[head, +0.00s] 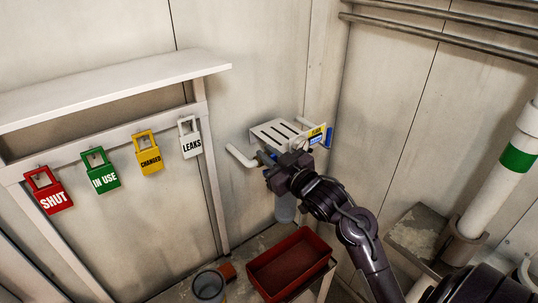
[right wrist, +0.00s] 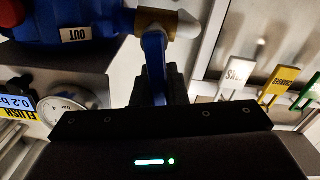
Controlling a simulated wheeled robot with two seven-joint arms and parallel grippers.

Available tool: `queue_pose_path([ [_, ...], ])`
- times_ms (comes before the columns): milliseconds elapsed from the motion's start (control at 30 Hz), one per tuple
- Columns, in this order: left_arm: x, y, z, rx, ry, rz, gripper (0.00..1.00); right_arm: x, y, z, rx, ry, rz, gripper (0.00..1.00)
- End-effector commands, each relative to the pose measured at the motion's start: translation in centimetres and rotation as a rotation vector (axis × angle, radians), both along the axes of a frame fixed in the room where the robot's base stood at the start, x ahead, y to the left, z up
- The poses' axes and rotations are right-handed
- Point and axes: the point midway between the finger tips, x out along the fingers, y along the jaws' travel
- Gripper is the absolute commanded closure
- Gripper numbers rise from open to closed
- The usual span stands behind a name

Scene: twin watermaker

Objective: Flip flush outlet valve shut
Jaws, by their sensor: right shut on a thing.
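The flush outlet valve is at the upper left of the right wrist view. It has a blue body with an "OUT" tag (right wrist: 77,34) and a blue lever (right wrist: 154,62) hanging down from a brass-coloured collar (right wrist: 158,22). My right gripper (right wrist: 155,88) is shut on the blue lever, and its dark fingers hide the lever's end. In the head view my right gripper (head: 272,170) is at the wall unit beside a white pipe end (head: 241,156), and it covers most of the valve. My left gripper is in neither view.
A slotted white shelf (head: 284,129) and a yellow and blue label (head: 316,134) sit behind the gripper. A round gauge (right wrist: 68,107) is close by in the wrist view. Several coloured lock tags, one red "SHUT" (head: 50,190), hang at left. A red tray (head: 290,262) is below.

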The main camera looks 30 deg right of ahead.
Motion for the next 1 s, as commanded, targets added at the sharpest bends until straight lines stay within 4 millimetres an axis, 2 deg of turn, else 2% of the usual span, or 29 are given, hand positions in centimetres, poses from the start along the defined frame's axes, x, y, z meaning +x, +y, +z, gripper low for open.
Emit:
queue_pose_path([
  [133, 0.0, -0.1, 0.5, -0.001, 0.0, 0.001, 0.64, 0.0, -0.1, 0.2, 0.019, 0.002, 0.0, 1.0],
  [400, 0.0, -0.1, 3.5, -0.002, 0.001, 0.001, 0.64, 0.1, -1.0, 0.5, 0.206, 0.017, 0.0, 1.0],
  [767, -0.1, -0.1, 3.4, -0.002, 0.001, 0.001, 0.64, 0.1, -1.1, 0.2, 0.241, 0.017, -0.001, 1.0],
  [800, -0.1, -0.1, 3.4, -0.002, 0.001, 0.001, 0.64, 0.1, -1.1, 0.2, 0.241, 0.017, -0.001, 0.83],
  [933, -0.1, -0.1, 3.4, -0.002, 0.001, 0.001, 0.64, 0.1, -1.1, 0.2, 0.24, 0.018, -0.001, 0.66],
  [1000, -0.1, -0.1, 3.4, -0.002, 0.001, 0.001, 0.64, 0.1, -1.2, 0.2, 0.24, 0.018, -0.001, 0.65],
])
